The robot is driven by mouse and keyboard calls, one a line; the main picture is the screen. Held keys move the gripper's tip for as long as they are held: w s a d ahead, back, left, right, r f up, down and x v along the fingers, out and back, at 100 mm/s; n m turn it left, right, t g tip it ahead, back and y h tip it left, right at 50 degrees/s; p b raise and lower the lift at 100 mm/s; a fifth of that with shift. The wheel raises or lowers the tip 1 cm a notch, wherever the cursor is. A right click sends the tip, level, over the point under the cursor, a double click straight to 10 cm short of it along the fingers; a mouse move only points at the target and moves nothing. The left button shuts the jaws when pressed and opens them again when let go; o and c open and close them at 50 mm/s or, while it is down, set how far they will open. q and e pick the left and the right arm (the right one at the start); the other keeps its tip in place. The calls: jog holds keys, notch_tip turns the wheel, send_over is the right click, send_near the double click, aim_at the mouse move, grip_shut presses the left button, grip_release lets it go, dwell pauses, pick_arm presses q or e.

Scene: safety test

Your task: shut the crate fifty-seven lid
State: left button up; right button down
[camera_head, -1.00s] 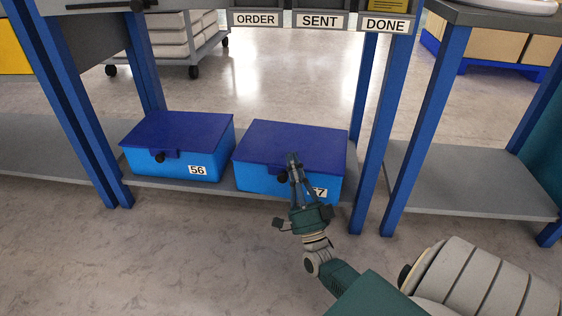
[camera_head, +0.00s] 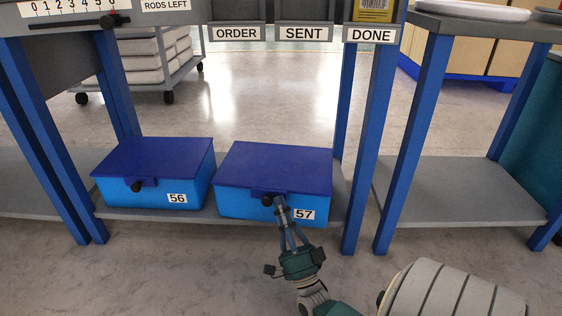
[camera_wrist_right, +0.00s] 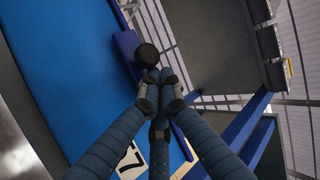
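Crate fifty-seven (camera_head: 240,203) is a light blue box with a dark blue lid (camera_head: 275,165), on the lower shelf. The lid lies flat over the box, with no gap that I can see. A black knob (camera_head: 269,201) is at the lid's front edge; it also shows in the wrist view (camera_wrist_right: 147,55). My right gripper (camera_head: 281,203) is in front of the crate, its fingertips beside the knob and left of the "57" label (camera_head: 304,214). In the wrist view its fingers (camera_wrist_right: 160,85) are together, just short of the knob; contact is unclear. My left gripper is out of view.
Crate fifty-six (camera_head: 155,190), with its lid down, stands to the left on the same shelf (camera_head: 190,215). Blue table legs (camera_head: 366,170) stand right of crate fifty-seven. Bins labelled ORDER, SENT and DONE (camera_head: 370,34) hang above. The floor in front is clear.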

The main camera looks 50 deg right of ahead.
jog(key=shift+a, duration=0.1)
notch_tip(320, 180, up, 10)
dwell(0.6)
